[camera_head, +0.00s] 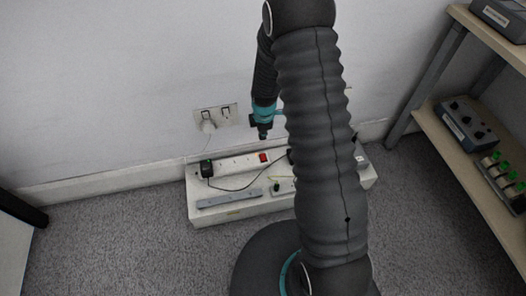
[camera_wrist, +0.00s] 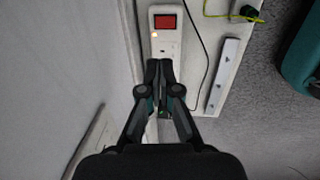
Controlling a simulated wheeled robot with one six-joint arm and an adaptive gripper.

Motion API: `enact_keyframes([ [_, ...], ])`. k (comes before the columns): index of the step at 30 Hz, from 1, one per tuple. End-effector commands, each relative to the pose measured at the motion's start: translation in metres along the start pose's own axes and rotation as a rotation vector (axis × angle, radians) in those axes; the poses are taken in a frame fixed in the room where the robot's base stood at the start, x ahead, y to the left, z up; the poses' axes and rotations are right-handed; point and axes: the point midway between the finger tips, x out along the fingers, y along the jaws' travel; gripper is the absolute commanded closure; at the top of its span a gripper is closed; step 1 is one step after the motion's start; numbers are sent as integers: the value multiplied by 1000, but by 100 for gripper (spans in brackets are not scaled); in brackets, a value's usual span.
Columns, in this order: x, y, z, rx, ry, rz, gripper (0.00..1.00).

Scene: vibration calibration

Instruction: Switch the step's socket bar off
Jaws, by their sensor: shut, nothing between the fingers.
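The white socket bar (camera_head: 235,164) lies on the low white step (camera_head: 208,216) against the wall. Its red rocker switch (camera_head: 264,157) is at the bar's right end. My gripper (camera_head: 263,135) is above the bar near the switch. In the wrist view my gripper (camera_wrist: 160,64) is shut and empty, its fingertips over the bar just below the switch. Whether the fingertips touch the bar cannot be told.
A black adapter (camera_head: 207,169) is plugged into the bar's left end, with a black cable across the step. A grey strip (camera_head: 229,199) lies in front. A wall socket (camera_head: 215,115) holds a white plug. A wooden shelf (camera_head: 450,150) stands right. Carpet is clear at front left.

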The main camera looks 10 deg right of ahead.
Motion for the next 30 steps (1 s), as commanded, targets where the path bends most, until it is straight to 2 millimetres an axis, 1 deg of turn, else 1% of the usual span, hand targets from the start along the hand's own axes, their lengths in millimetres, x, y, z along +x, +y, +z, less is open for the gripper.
enact_keyframes([
  [4,6,-1,0,2,0,-3,100],
  [7,17,-1,1,2,0,-3,100],
  [21,97,-1,1,3,0,-3,100],
  [27,124,-1,1,3,0,-2,100],
  [30,132,-1,1,3,0,-2,100],
])
